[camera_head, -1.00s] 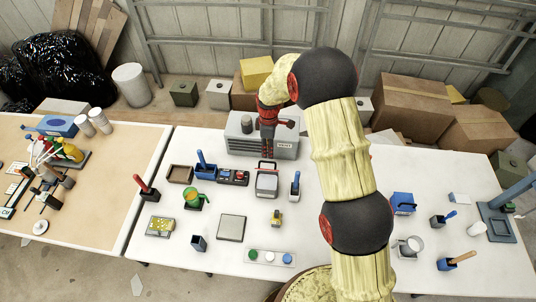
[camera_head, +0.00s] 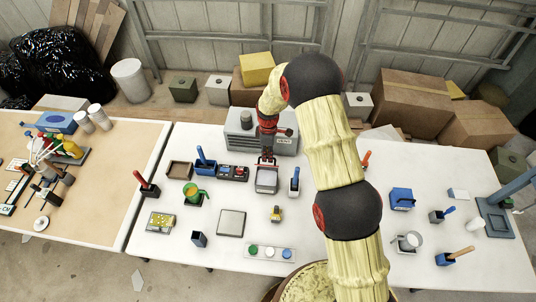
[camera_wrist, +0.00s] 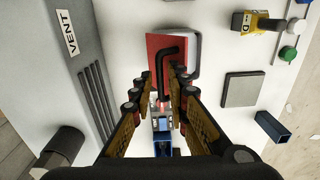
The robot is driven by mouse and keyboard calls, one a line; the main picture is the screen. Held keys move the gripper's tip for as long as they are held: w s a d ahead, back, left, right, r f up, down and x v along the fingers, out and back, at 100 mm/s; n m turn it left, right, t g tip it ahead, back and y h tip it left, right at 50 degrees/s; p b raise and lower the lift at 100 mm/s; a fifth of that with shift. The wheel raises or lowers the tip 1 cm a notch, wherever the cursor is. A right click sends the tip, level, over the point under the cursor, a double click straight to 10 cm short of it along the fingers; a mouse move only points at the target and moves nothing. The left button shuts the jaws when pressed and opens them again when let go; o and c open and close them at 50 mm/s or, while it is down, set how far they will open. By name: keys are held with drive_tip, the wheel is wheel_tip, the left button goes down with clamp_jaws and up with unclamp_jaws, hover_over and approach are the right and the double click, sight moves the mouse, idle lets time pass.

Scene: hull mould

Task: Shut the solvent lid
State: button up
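The solvent box (camera_head: 267,185) is a light grey box near the middle of the white table. In the wrist view, a red panel (camera_wrist: 157,44), apparently its lid, stands beside the pale box top (camera_wrist: 188,22) and carries a bent black handle (camera_wrist: 167,52). The lid's exact angle is hard to tell. My gripper (camera_head: 266,159) is at the back edge of the box. In the wrist view my gripper (camera_wrist: 163,85) has its fingers apart, with the lower part of the handle between them. Contact with the handle cannot be made out.
A grey vented unit (camera_head: 240,138) stands close behind my gripper. A blue bin (camera_head: 205,166) and red-and-black switch boxes (camera_head: 233,173) are left of the box, and a holder with a blue-handled tool (camera_head: 294,185) is right. A flat grey plate (camera_head: 231,223) lies in front.

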clamp_jaws()
idle(0.5)
